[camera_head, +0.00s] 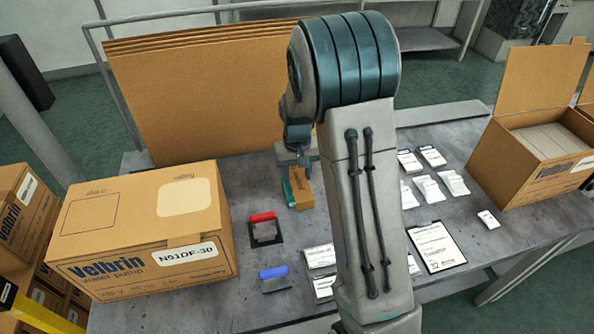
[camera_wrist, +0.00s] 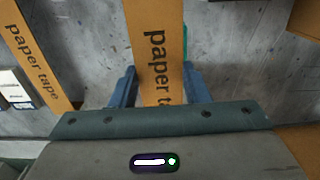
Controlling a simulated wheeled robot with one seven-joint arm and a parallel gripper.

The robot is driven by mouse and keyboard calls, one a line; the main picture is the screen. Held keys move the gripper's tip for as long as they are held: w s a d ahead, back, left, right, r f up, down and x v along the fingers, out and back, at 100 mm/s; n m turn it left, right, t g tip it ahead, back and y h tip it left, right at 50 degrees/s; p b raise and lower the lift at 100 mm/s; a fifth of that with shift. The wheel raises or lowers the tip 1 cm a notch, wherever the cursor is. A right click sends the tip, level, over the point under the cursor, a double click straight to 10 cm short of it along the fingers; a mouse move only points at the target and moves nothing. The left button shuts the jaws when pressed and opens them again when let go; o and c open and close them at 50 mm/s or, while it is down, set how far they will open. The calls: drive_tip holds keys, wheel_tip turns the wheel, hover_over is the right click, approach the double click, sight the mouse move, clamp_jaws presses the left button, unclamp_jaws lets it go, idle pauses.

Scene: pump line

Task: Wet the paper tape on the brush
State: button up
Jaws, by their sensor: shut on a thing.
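My gripper (camera_wrist: 160,88) has its two blue fingers on either side of a brown strip printed "paper tape" (camera_wrist: 155,45) and is shut on it. In the head view my gripper (camera_head: 300,158) is partly covered by my arm, just above a small brown piece (camera_head: 300,190) on the table. A teal edge (camera_head: 287,193) shows beside that piece, and a teal edge also shows behind the strip in the wrist view (camera_wrist: 186,42). I cannot make out a brush or any wetness. A second brown piece marked "paper tape" (camera_wrist: 35,58) lies left in the wrist view.
A large Velbrin carton (camera_head: 140,235) stands at left and an open carton (camera_head: 530,160) at right. Flat cardboard (camera_head: 200,100) stands behind. A red-handled tool (camera_head: 262,217), a blue-handled tool (camera_head: 273,272), small packets and a clipboard (camera_head: 436,246) lie on the table.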

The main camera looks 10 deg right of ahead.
sight(302, 190)
drive_tip(key=shift+s, duration=1.2)
drive_tip(key=shift+s, duration=0.15)
drive_tip(key=shift+s+b, duration=0.3)
drive_tip(key=shift+s, duration=0.75)
drive_tip(key=shift+w, duration=1.75)
drive_tip(key=shift+w, duration=0.1)
drive_tip(key=shift+w+p, duration=0.4)
drive_tip(key=shift+w, duration=1.25)
drive_tip(key=shift+r, duration=0.15)
drive_tip(key=shift+r+p, duration=2.3)
drive_tip(key=shift+r, duration=1.15)
